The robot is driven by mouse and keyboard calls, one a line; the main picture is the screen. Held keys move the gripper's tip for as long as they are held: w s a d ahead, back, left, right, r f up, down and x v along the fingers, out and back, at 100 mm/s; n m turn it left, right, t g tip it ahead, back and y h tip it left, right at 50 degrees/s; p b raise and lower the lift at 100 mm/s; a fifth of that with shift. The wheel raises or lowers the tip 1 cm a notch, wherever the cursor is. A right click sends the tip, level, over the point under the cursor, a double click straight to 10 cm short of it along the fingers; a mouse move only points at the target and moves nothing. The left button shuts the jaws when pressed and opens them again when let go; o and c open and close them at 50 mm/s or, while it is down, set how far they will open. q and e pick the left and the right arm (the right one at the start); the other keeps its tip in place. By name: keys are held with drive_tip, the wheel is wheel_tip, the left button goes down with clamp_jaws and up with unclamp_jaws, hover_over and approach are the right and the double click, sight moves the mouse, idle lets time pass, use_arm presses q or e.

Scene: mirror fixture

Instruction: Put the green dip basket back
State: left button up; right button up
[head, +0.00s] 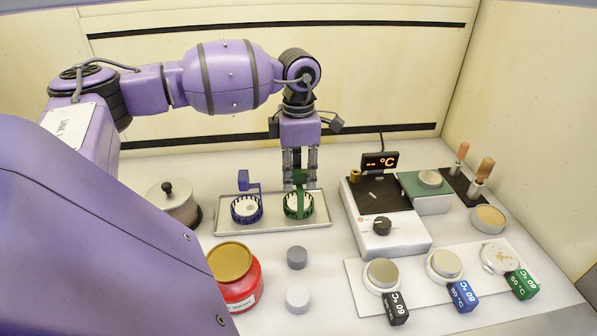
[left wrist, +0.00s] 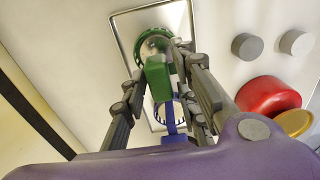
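The green dip basket (head: 298,206) stands upright at the right of the metal tray (head: 262,231), with its handle up. My left gripper (head: 300,180) points straight down over it, with its fingers close on both sides of the green handle block. In the left wrist view the green handle (left wrist: 157,78) sits between the fingers (left wrist: 160,62), which look closed on it. The basket's base seems to rest on the tray. The blue dip basket (head: 246,209) stands beside it on the left. My right gripper is not in view.
A lidded metal pot (head: 174,204) and a red jar (head: 234,277) are left of and before the tray. A hotplate device (head: 385,228) stands right.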

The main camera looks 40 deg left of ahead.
use_arm(q)
drive_tip(key=shift+o, duration=0.2)
drive_tip(key=shift+s+r, duration=0.1)
wheel_tip(320, 180, up, 12)
drive_tip(key=p, duration=0.3)
drive_tip(key=shift+r, duration=0.15)
idle(0.3)
